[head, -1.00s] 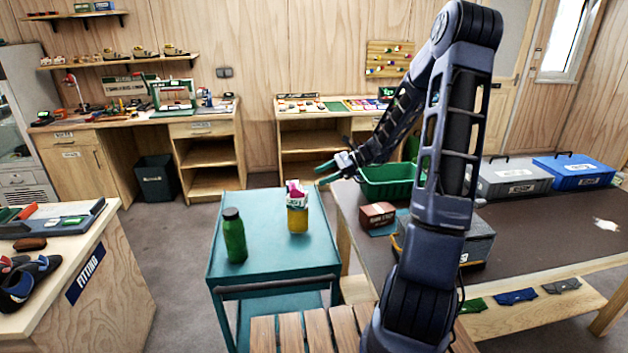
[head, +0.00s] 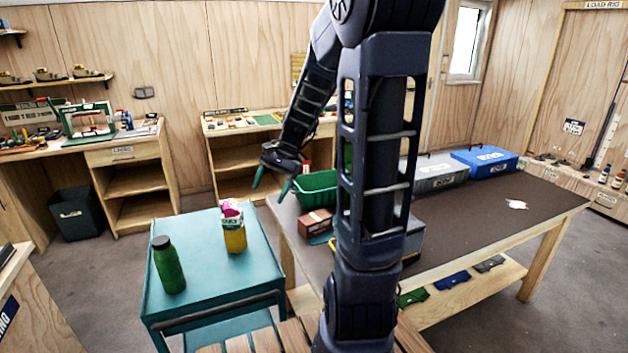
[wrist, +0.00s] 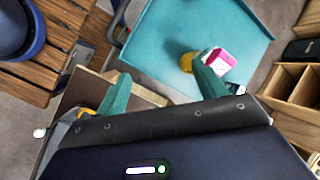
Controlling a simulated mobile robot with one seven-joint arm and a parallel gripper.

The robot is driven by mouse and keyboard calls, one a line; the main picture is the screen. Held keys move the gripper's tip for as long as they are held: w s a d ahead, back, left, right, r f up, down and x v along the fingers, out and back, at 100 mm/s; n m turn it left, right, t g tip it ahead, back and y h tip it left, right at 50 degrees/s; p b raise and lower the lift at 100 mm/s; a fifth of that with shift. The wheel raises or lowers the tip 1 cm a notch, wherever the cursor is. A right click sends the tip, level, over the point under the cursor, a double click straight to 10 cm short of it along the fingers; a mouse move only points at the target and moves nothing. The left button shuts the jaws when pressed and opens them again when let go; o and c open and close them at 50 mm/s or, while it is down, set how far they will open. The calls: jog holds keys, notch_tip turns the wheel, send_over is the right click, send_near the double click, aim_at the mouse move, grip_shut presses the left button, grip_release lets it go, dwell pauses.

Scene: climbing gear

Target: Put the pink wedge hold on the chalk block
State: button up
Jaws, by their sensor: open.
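A pink piece, which looks like the pink wedge hold (head: 231,208), is at the top of a yellow container (head: 235,239) with a white-and-green label, on the teal cart (head: 185,300). I cannot tell whether it rests on or in it. It also shows in the wrist view (wrist: 217,60), partly behind one finger. My gripper (head: 270,190) is open and empty, fingers pointing down, above and to the right of the pink piece, apart from it. I cannot identify the chalk block for certain; a reddish-brown box (head: 316,223) with unreadable lettering sits on the dark table.
A green bottle (head: 168,265) stands left of the yellow container. The dark table (head: 470,220) holds a green bin (head: 316,188), a grey case (head: 440,174), a blue case (head: 485,160) and a small white item (head: 516,204). The table's right part is mostly clear.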

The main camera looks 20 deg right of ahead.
jog(key=s+d+r+n+t+h, duration=0.2)
jog(key=s+d+r+n, duration=0.1)
jog(key=s, duration=0.4)
jog(key=s+d+r+n+t+h, duration=0.3)
jog(key=s+d+r+n, duration=0.1)
jog(key=s, duration=0.4)
jog(key=shift+s+d+r+n+h, duration=0.3)
jog(key=shift+r+n, duration=0.35)
jog(key=shift+n, duration=0.25)
